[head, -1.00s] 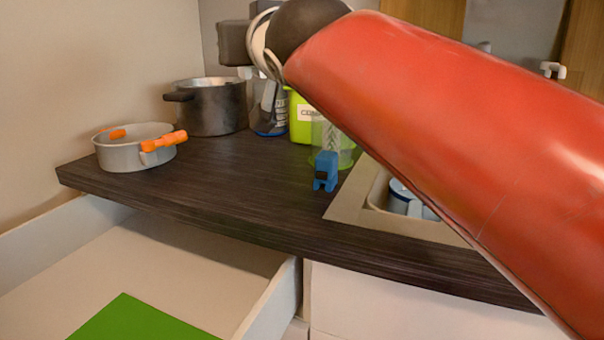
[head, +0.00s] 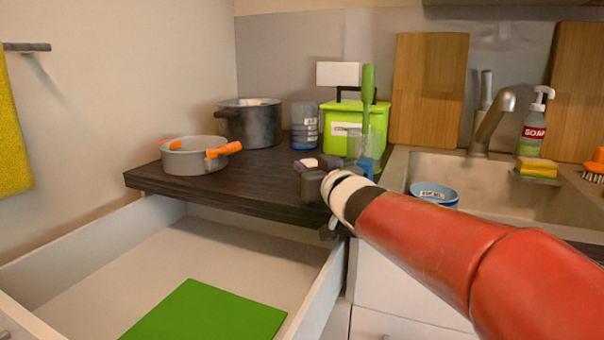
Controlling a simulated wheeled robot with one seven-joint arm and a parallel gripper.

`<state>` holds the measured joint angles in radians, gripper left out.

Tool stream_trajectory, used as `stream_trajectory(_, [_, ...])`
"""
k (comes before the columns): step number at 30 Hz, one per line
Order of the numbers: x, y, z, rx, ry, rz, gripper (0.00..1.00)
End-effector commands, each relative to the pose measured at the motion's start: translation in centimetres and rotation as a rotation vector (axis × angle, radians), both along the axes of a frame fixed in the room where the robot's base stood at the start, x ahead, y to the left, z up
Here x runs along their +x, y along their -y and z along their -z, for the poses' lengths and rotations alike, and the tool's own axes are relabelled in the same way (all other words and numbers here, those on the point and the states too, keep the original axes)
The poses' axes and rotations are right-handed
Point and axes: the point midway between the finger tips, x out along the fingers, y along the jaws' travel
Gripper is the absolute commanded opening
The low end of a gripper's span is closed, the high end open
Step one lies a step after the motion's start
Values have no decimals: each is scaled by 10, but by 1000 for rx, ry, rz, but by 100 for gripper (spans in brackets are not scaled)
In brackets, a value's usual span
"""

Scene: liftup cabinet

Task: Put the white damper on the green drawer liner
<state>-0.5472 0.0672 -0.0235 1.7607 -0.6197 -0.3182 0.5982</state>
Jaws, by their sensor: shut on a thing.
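The green drawer liner (head: 205,315) lies flat on the floor of the open drawer (head: 322,278), at the bottom of the head view. My gripper (head: 330,228) is by the right end of the dark counter's front edge, to the upper right of the liner and apart from it. It is shut on what I take to be the white damper. No damper shows on the liner or on the visible counter.
The drawer's right wall stands between my gripper and the liner. A sink lies right. The drawer around the liner looks clear.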

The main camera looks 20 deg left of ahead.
Motion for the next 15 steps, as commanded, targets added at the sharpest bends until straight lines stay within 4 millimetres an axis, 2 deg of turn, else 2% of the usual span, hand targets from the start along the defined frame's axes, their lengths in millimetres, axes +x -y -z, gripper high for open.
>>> stream_trajectory(13, [3,3,9,0,1,0,3])
stream_trajectory(14, [3,3,8,1,2,0,32])
stream_trajectory(15, [3,3,7,0,1,0,37])
